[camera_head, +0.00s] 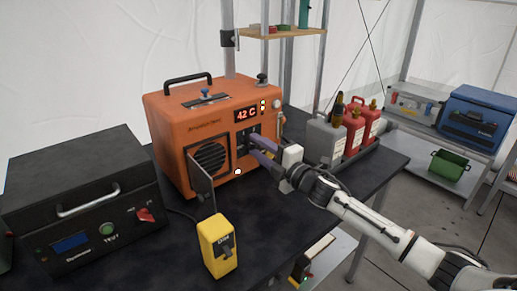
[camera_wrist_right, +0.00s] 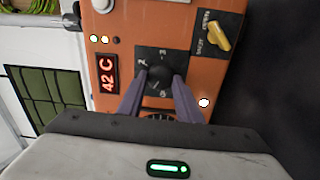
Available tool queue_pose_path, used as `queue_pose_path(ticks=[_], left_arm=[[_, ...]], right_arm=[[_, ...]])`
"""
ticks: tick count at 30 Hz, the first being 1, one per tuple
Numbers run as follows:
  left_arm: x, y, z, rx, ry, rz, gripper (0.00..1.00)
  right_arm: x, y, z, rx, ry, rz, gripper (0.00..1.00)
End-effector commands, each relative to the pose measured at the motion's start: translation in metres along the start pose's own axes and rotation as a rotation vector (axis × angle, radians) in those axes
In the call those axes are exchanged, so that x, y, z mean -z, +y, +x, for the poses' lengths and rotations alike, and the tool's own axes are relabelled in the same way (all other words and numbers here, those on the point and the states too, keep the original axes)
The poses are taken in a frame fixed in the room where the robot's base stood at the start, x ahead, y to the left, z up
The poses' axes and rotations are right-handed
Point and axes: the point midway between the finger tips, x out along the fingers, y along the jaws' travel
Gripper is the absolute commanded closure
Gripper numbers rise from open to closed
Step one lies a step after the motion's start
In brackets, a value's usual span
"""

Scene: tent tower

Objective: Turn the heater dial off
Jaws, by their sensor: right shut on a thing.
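The orange heater (camera_head: 178,133) stands on the black table, its red display reading 42 C. The heater dial (camera_wrist_right: 158,72) is a black knob on a dark square plate with numbers, on the heater's front. My right gripper (camera_head: 254,146) reaches in from the right, its purple-grey fingers at the front panel. In the right wrist view the fingers (camera_wrist_right: 157,80) lie on either side of the dial, shut on it. The fingers hide part of the dial and its scale, so I cannot read its setting. My left gripper is out of view.
A yellow knob (camera_wrist_right: 218,37) sits on the panel near the dial. A hinged flap (camera_head: 201,183) stands open at the heater's front. A black box (camera_head: 85,195), a yellow switch box (camera_head: 217,245) and a bottle tray (camera_head: 350,158) share the table.

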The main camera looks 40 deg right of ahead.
Motion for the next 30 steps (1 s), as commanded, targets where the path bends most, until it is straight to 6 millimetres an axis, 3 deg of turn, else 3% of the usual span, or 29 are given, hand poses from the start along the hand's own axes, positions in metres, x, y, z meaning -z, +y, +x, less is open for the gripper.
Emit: queue_pose_path(ticks=[15, 30], left_arm=[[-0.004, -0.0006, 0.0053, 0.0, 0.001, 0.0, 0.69], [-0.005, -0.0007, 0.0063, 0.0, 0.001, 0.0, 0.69]], right_arm=[[-0.0003, -0.001, 0.0, 0.001, 0.011, -0.41, 0.9], [-0.0008, -0.0007, -0.0001, 0.002, 0.013, -0.535, 0.9]])
